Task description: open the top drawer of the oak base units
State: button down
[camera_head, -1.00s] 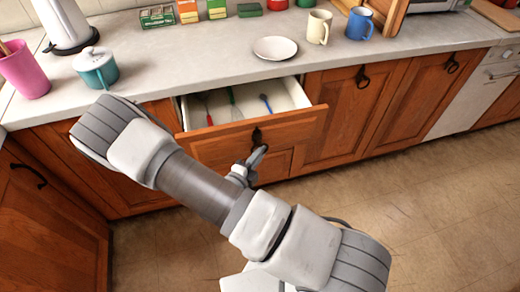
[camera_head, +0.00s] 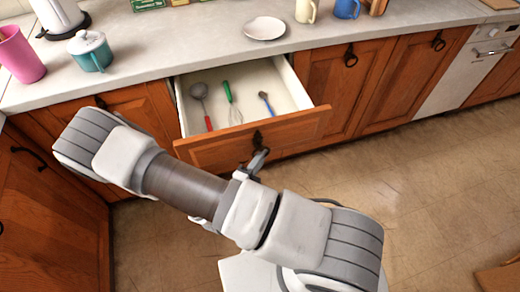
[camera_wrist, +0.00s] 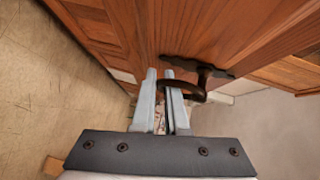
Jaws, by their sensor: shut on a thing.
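The top drawer (camera_head: 225,154) of the oak base units is pulled well out, its white interior showing below the worktop. Inside lie a ladle with a red handle (camera_head: 204,108), a green-handled whisk (camera_head: 231,103) and a blue-handled utensil (camera_head: 267,103). A dark ring handle (camera_head: 257,140) hangs on the drawer front. My gripper (camera_head: 260,156) is at this handle. In the wrist view my gripper (camera_wrist: 162,76) has its two fingers closed on the dark handle (camera_wrist: 206,74), against the wooden front.
The grey worktop (camera_head: 180,50) holds a white plate (camera_head: 264,28), a teal pot (camera_head: 90,51), a pink cup (camera_head: 20,55) and mugs. Closed cupboard doors (camera_head: 342,75) stand to the right, then a white appliance (camera_head: 470,68). Tiled floor (camera_head: 430,190) is open in front.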

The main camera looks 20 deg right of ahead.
jog(key=shift+s, duration=0.2)
jog(key=c, duration=1)
grip_release()
jog(key=shift+o, duration=0.2)
jog(key=shift+s+a, duration=0.1)
jog(key=v, duration=1.7)
jog(key=shift+p, duration=0.35)
jog(key=shift+a, duration=0.1)
